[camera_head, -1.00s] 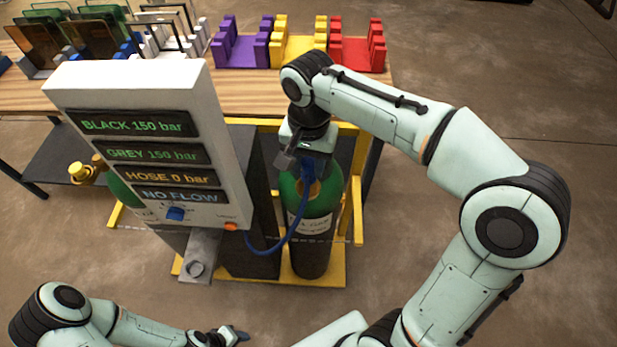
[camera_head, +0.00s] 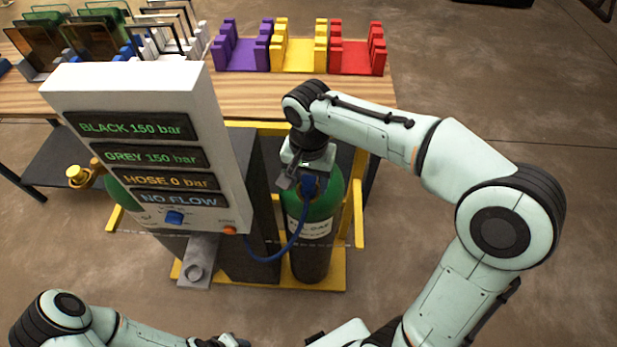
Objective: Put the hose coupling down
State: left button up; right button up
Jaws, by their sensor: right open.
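The blue hose coupling (camera_head: 309,186) is at the top of the green-shouldered gas cylinder (camera_head: 324,200), on the right of the stand. A blue hose (camera_head: 290,248) loops from it to the white display panel (camera_head: 150,92). My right gripper (camera_head: 298,178) is open, pointing down right at the coupling. Its fingers partly cover the coupling, and I cannot tell whether they touch it. The cylinder's valve is hidden behind the coupling and gripper. My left gripper (camera_head: 234,341) is at the bottom edge, partly cut off; its jaws cannot be made out.
The panel reads BLACK 150 bar, GREY 150 bar, HOSE 0 bar, NO FLOW. A yellow-framed stand (camera_head: 330,277) holds the cylinders. A brass fitting (camera_head: 80,175) shows at left. Behind, a wooden table (camera_head: 240,97) carries purple, yellow and red racks. The floor at right is clear.

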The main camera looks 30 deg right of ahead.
aim_at(308, 179)
pick_arm(q)
jog(key=w+r+p, duration=0.2)
jog(key=w, duration=0.1)
jog(key=shift+r, duration=0.4)
pick_arm(e)
notch_tip(308, 179, up, 12)
